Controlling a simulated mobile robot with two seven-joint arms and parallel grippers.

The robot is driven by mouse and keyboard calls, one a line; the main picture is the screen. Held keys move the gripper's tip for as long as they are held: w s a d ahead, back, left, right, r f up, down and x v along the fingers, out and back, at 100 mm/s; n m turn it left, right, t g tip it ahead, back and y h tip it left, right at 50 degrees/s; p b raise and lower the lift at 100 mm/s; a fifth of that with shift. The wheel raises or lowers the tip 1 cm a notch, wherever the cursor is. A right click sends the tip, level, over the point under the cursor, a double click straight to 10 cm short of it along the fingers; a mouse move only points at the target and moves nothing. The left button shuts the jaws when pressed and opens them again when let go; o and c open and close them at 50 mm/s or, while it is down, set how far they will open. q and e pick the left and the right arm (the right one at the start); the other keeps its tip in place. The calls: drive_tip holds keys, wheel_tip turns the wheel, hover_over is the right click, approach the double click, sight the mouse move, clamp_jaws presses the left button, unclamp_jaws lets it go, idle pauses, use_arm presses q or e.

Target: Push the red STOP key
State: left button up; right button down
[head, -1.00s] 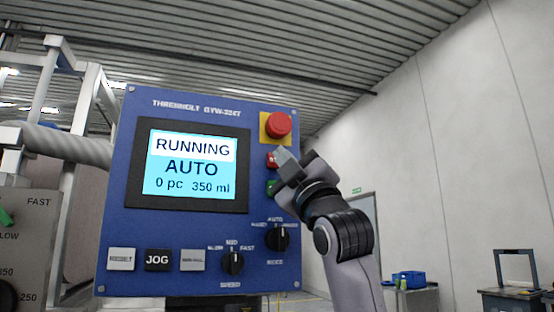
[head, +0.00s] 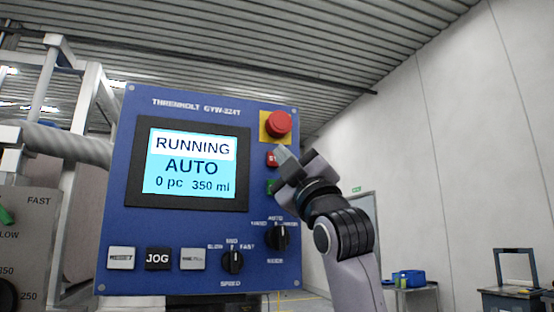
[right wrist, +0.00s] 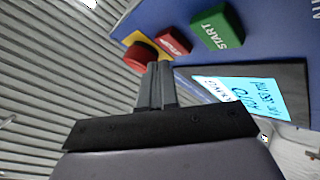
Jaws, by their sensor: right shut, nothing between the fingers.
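The red STOP key (head: 271,158) is on the right side of the blue control panel, partly hidden by my right gripper (head: 284,158). In the right wrist view the red STOP key (right wrist: 174,42) lies just beyond the fingertips (right wrist: 159,70). My right gripper is shut and empty, its tips close in front of the panel. I cannot tell whether they touch the key. The panel screen (head: 187,167) reads RUNNING, AUTO, 0 pc, 350 ml. My left gripper is not in view.
A red mushroom button (head: 278,124) on a yellow plate sits just above the STOP key. The green START key (right wrist: 217,30) is just below it, close to my gripper. A mode knob (head: 277,237) and a speed knob (head: 232,261) are lower on the panel.

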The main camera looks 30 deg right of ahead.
drive_tip(key=shift+w, duration=0.1)
idle(0.7)
drive_tip(key=shift+w+d+p, duration=0.1)
drive_tip(key=shift+w+p, duration=0.2)
drive_tip(key=shift+w, duration=0.05)
drive_tip(key=shift+w+d+p, duration=0.1)
drive_tip(key=shift+w+p, duration=0.25)
drive_tip(key=shift+w, duration=0.05)
idle(0.6)
idle(0.4)
drive_tip(key=shift+s+a, duration=0.2)
drive_tip(key=shift+s, duration=0.6)
drive_tip(key=shift+b, duration=0.3)
drive_tip(key=s, duration=0.2)
drive_tip(key=s+a+b, duration=0.1)
drive_tip(key=s, duration=0.2)
drive_tip(key=shift+a, duration=0.1)
